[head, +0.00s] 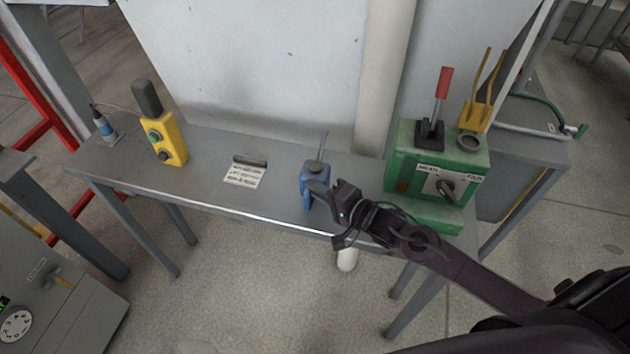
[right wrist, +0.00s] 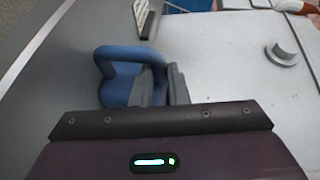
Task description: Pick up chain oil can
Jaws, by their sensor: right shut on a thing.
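The chain oil can is a small blue can (head: 306,190) with a thin grey upright spout. It stands upright near the front edge of the grey table, left of the green box. My right gripper (head: 320,188) reaches in from the right and is shut on the can, hiding part of its right side. In the right wrist view the blue can (right wrist: 118,88) shows its looped handle, with grey finger parts (right wrist: 165,85) against it. Whether its base touches the table is hard to tell. My left gripper is not in view.
The narrow table (head: 215,195) also holds a yellow control box (head: 168,140), a paper label (head: 244,174) and a green box (head: 440,170) with a red-handled lever close to my right arm. A pale wall and pipe (head: 380,80) stand behind.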

